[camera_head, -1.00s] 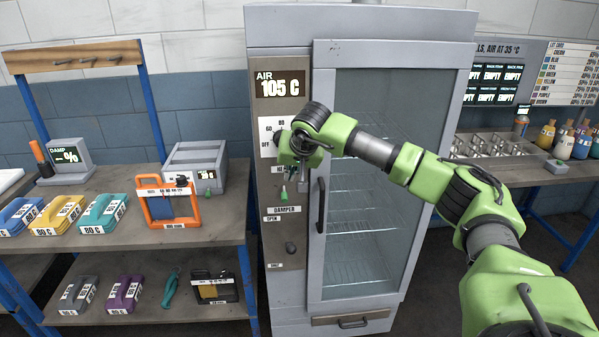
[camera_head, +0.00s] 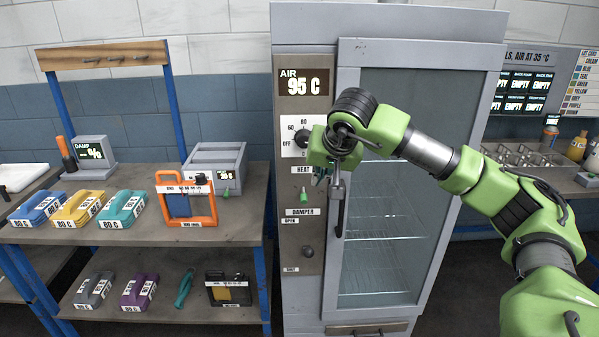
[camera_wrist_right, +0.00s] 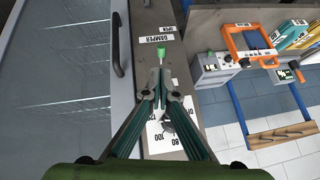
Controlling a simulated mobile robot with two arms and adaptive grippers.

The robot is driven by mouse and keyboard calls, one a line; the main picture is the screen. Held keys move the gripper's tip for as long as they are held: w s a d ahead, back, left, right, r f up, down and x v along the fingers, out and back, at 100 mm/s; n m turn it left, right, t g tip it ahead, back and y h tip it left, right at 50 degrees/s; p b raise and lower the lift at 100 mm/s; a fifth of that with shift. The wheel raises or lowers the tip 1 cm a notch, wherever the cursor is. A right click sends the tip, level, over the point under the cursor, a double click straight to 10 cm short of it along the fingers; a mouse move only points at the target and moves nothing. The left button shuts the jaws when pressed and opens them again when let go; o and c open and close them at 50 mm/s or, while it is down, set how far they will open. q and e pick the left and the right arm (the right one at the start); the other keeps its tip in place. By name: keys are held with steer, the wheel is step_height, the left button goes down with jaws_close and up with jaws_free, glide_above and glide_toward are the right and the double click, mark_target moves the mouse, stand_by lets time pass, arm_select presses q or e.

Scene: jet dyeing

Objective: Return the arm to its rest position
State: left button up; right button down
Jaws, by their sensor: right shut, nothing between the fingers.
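My right arm (camera_head: 435,155) reaches in from the right, in front of the oven cabinet. Its gripper (camera_head: 321,177) is in front of the upper control panel, just right of the dial (camera_head: 302,137). In the right wrist view the gripper (camera_wrist_right: 160,75) has its fingers together with nothing between them. The green-tipped HEAT switch (camera_head: 307,197) is below the gripper in the head view. It shows just beyond the fingertips in the wrist view (camera_wrist_right: 161,54); contact cannot be told. My left gripper is not in view.
The oven (camera_head: 400,20) has a shut glass door (camera_head: 390,225) with a vertical handle (camera_head: 341,210). Its display (camera_head: 304,83) reads 95 C. A workbench (camera_head: 150,235) with coloured blocks and an orange-framed holder (camera_head: 187,203) stands left.

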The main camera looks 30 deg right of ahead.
steer(key=w+a+f+m+g+y, duration=0.1)
steer(key=w+a+f+m+y, duration=0.1)
steer(key=a+f+m+y, duration=0.75)
steer(key=w+a+f+m+y, duration=0.3)
steer(key=a+f, duration=0.4)
steer(key=a, duration=0.8)
step_height(320, 180, down, 17)
steer(key=w+d+m+t+h, duration=0.15)
steer(key=m+t, duration=0.45)
steer(key=m, duration=1.5)
steer(key=s+d+f+m+g+h, duration=0.2)
steer(key=s+d+f+m+h, duration=0.2)
steer(key=s+f+m, duration=0.85)
steer(key=s+d+f+m+g+h, duration=0.1)
steer(key=s+d+f+m+h, duration=0.4)
steer(key=s+f, duration=0.85)
steer(key=s+a+f+m+g, duration=0.1)
steer(key=s+f, duration=0.4)
steer(key=s, duration=0.5)
steer(key=s+a+f+m+g, duration=0.1)
steer(key=s+f+m+g, duration=0.3)
steer(key=s, duration=0.7)
steer(key=s+a+f+m+g, duration=0.2)
steer(key=s+f+m, duration=0.4)
steer(key=s, duration=0.4)
steer(key=shift+s+f+g, duration=0.25)
steer(key=shift+f+g, duration=0.15)
steer(key=shift+f, duration=0.25)
